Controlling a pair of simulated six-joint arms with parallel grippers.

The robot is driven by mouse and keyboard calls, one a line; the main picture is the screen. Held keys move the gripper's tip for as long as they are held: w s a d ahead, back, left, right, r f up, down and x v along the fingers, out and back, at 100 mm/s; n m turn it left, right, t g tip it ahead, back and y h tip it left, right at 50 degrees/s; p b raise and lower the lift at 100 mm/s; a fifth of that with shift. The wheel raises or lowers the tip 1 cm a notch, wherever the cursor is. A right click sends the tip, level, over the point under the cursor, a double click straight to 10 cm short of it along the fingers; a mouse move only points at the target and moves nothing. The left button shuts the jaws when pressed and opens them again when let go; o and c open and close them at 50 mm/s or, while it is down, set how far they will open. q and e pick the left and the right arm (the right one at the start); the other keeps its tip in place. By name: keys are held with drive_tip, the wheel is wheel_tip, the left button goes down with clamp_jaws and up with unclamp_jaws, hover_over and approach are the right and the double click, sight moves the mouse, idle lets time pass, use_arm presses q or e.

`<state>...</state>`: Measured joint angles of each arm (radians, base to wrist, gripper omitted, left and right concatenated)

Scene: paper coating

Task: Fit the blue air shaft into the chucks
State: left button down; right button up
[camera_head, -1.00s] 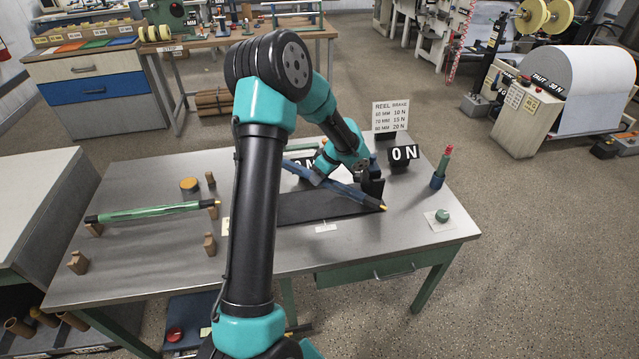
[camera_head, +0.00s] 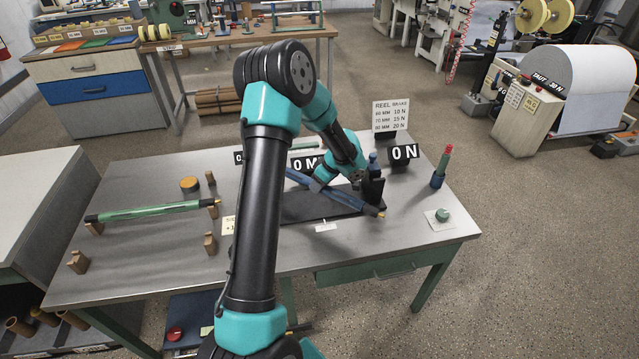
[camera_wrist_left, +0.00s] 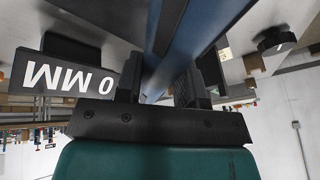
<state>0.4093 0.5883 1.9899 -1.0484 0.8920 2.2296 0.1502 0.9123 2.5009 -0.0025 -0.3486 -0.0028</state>
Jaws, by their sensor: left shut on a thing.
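The blue air shaft (camera_head: 343,196) runs slantwise above the dark plate on the table, with its brass-coloured tip at the lower right. My left gripper (camera_head: 323,182) is shut on it near its middle. In the left wrist view the shaft (camera_wrist_left: 190,35) passes between the two dark fingers of the gripper (camera_wrist_left: 168,85). A black upright block (camera_head: 373,190), possibly a chuck, stands beside the shaft's right end; I cannot tell whether they touch. The other chuck cannot be made out, and my arm covers part of that area. My right gripper is not in view.
A red-topped bottle-like item (camera_head: 441,167) and a green button (camera_head: 442,215) are at the right.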

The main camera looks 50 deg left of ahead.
use_arm(q)
drive_tip(key=shift+f, duration=0.1)
drive_tip(key=c, duration=0.7)
unclamp_jaws()
drive_tip(key=shift+c, duration=0.2)
drive_tip(key=shift+r, duration=0.5)
drive_tip(key=v, duration=1.2)
drive_tip(key=shift+r, duration=0.1)
